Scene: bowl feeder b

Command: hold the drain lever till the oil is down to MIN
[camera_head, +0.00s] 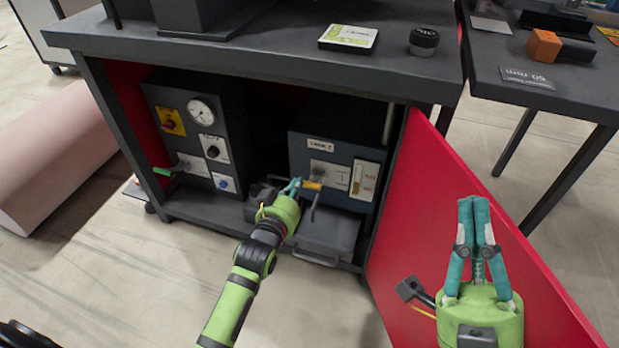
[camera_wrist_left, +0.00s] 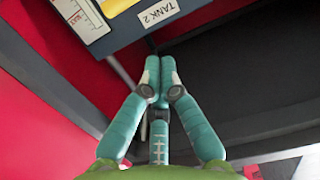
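The tank unit (camera_head: 300,150), labelled TANK 2, sits inside the cabinet. A small orange-yellow lever (camera_head: 312,185) is on its front. A white sight gauge (camera_head: 365,180) is to the right of the lever; its oil level is too small to read. In the left wrist view the gauge (camera_wrist_left: 80,22) is cut off by the top edge. My left gripper (camera_head: 295,186) is close beside the lever; I cannot tell whether it touches. In the wrist view its fingertips (camera_wrist_left: 160,72) are together with nothing seen between them. My right gripper (camera_head: 474,203) is shut and empty.
The red cabinet door (camera_head: 440,190) stands open behind my right gripper. A grey tray (camera_head: 325,235) with a handle is below the tank. A panel with a dial (camera_head: 201,112) and knobs is to the left. The dark tabletop (camera_head: 270,50) overhangs the cabinet.

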